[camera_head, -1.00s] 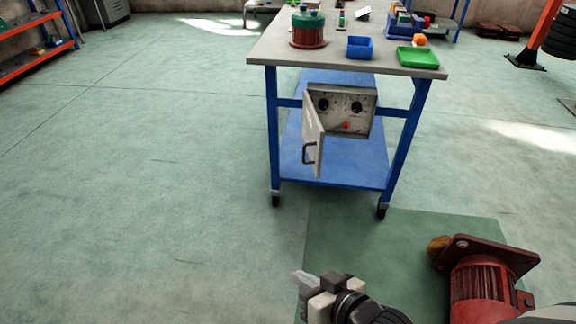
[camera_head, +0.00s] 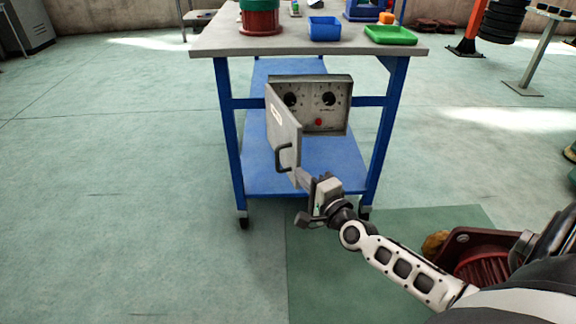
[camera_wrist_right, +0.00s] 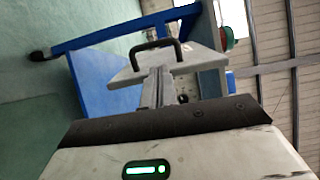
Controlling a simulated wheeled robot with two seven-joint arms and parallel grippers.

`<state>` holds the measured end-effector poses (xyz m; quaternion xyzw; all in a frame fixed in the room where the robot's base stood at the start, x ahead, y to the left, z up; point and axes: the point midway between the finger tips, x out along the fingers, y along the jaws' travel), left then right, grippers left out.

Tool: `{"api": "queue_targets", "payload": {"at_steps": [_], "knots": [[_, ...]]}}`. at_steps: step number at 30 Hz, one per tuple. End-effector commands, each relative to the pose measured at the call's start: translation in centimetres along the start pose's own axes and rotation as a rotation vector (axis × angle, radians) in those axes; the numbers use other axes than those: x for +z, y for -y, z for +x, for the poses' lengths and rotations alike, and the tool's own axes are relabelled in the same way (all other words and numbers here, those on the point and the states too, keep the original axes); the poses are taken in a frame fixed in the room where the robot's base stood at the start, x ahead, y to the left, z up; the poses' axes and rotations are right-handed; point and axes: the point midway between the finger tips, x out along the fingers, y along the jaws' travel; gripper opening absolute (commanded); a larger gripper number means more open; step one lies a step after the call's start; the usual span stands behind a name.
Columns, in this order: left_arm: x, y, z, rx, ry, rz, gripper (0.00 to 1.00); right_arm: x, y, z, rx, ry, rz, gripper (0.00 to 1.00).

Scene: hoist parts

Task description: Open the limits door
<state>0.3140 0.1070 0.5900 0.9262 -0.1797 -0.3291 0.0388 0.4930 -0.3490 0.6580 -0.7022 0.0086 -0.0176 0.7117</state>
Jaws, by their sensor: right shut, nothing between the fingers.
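The limits door (camera_head: 282,120) is a pale grey panel hinged at the left side of a control box (camera_head: 328,112) with two dark dials and a red button. The door stands partly open, swung out towards me. Its black handle (camera_head: 284,157) is on the outer face, near the free edge. My right gripper (camera_head: 299,176) is shut and empty, with its tips close to the lower free edge of the door. In the right wrist view the shut fingers (camera_wrist_right: 152,90) point at the door (camera_wrist_right: 128,72), just below the handle (camera_wrist_right: 153,52); contact cannot be told. My left gripper is out of view.
The box is mounted under a grey-topped table (camera_head: 215,42) with blue legs and a blue lower shelf (camera_head: 262,180). A blue bin (camera_head: 324,29) and a green tray (camera_head: 390,36) are on top. A red motor-like part (camera_head: 480,262) is at lower right. Floor to the left is clear.

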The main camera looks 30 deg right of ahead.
Motion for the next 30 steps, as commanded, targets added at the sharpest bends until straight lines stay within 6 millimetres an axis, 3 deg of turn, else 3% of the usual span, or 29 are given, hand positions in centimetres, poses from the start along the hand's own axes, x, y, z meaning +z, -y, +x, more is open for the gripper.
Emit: {"api": "queue_targets", "payload": {"at_steps": [6, 11, 25, 30], "knots": [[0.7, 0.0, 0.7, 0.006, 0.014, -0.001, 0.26, 0.1, 0.0, 3.9, -0.002, 0.001, -0.001, 0.0], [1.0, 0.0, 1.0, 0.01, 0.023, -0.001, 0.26, 0.1, -0.1, 5.4, 0.0, 0.002, -0.002, 0.0], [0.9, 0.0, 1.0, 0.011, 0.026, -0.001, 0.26, 0.1, 0.0, 5.7, 0.002, -0.001, -0.002, 0.0], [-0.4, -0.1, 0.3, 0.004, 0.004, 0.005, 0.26, 0.0, 0.2, 5.4, 0.003, -0.038, 0.002, 0.0]]}}
